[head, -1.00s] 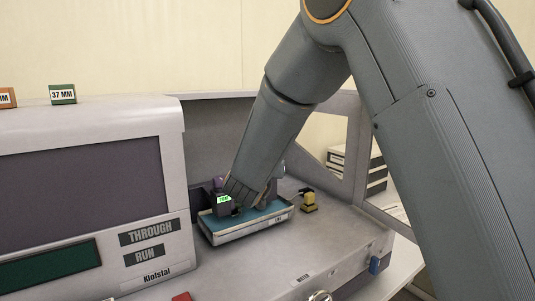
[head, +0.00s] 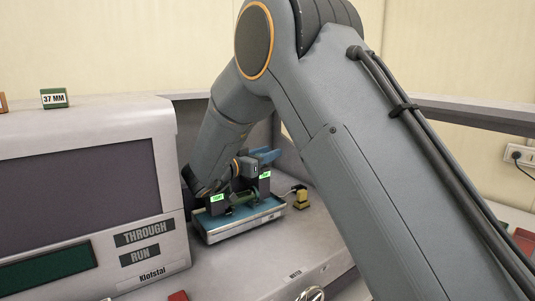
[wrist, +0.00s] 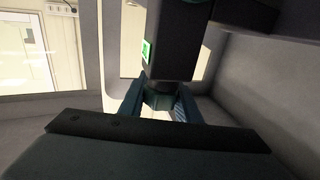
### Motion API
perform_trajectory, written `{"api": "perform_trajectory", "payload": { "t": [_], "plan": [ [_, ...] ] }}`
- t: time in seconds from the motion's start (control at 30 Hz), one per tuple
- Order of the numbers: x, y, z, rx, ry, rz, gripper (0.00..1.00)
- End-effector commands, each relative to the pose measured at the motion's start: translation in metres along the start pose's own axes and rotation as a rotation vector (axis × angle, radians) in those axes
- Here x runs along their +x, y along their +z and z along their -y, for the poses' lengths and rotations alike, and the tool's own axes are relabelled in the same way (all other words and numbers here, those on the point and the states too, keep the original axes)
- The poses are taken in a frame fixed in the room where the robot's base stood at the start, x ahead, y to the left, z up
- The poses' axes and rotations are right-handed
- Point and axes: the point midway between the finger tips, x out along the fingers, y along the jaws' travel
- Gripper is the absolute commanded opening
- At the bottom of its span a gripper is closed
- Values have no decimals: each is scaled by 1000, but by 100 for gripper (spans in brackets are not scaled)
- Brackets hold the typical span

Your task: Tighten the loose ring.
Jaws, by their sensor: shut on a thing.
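The test fixture has a teal-topped base (head: 245,222) and two dark posts with lit green displays, a left post (head: 217,206) and a right post (head: 264,184). A dark green cylinder (head: 243,195) lies between them. My gripper (head: 264,156) is at the top of the right post, its blue fingers showing in the head view. In the wrist view my gripper (wrist: 158,103) is shut on a dark green ring-like piece (wrist: 157,97) beside a dark post (wrist: 170,45) with a green display. Shadow hides the piece's details, and I cannot tell how tight it sits.
A large grey console (head: 85,190) with a dark screen stands close on the left. A small yellow part (head: 301,198) sits right of the fixture. A green "37 MM" block (head: 54,98) is on the console top. The grey bench right of the fixture is mostly clear.

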Motion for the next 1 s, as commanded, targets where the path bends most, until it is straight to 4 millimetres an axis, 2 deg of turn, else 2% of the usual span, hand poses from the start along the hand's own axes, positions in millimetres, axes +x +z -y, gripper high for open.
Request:
{"api": "perform_trajectory", "payload": {
  "t": [0.27, 0.3, 0.4, 0.77, 0.87, 1.0],
  "plan": [
    [0, -2, 1, 3, -2, -2, 8],
    [0, -2, 1, 3, -2, -2, 33],
    [0, -2, 1, 3, -2, -2, 49],
    [0, -5, 1, 3, -1, -2, 49],
    [0, -15, 1, 6, -1, -3, 49],
    [0, -38, 1, 8, -1, -3, 49]
  ]
}}
